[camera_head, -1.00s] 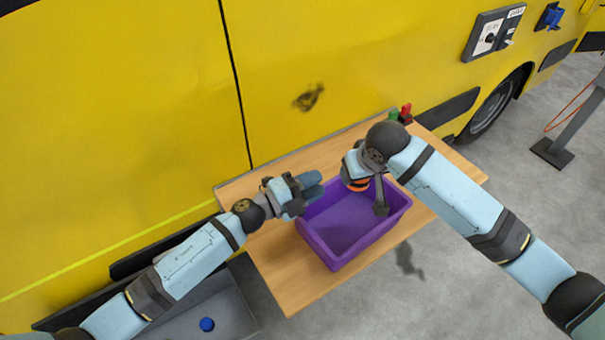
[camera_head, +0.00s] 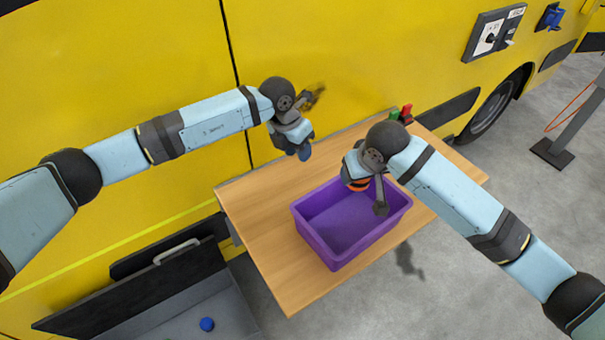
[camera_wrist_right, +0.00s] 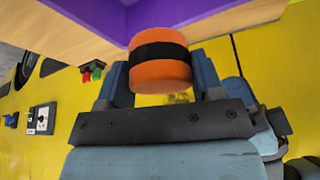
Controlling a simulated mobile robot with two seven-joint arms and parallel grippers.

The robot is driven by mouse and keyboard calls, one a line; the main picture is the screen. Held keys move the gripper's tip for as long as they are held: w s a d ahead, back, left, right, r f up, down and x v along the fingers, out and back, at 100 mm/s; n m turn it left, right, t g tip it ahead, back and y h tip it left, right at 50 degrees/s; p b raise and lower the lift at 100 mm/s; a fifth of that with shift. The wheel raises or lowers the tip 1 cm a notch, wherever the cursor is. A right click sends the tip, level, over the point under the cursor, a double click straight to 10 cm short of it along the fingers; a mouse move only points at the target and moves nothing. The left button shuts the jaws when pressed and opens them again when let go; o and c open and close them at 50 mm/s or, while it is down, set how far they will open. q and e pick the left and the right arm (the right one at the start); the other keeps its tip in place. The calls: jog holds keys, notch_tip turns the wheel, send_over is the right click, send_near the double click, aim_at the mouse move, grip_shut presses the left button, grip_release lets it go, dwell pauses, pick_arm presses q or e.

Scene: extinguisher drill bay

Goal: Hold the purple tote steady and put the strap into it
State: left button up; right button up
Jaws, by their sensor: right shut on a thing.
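The purple tote (camera_head: 351,246) stands on the wooden table; the part of its inside that I see is empty. The strap, an orange roll with a black band (camera_wrist_right: 160,74), sits between the fingers of my right gripper (camera_wrist_right: 160,85). In the head view only a bit of orange strap (camera_head: 357,187) shows under my right gripper, at the tote's far side. I cannot tell how high the strap is above the tote. The purple wall also shows behind the strap in the wrist view (camera_wrist_right: 205,14). My left gripper (camera_head: 303,152) is apart from the tote, beyond its far-left corner, pointing down; its finger gap is unclear.
The wooden table (camera_head: 262,225) has bare room left of the tote. A yellow vehicle (camera_head: 120,70) stands close behind it. Small green and red items (camera_head: 401,114) are at the table's back edge. A grey bin with a blue ball (camera_head: 207,324) is at lower left.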

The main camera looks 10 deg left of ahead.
aim_at(304, 200)
pick_arm(q)
jog(key=s+d+f+m, duration=0.1)
jog(key=s+f, duration=0.1)
jog(key=f, duration=0.3)
jog(key=s+f+m+y, duration=0.1)
jog(key=s+f, duration=0.1)
jog(key=f, duration=0.3)
jog(key=s+d+f+m+g+y, duration=0.1)
jog(key=f, duration=0.4)
jog(key=shift+s+d, duration=0.3)
jog(key=shift+s, duration=0.1)
grip_shut()
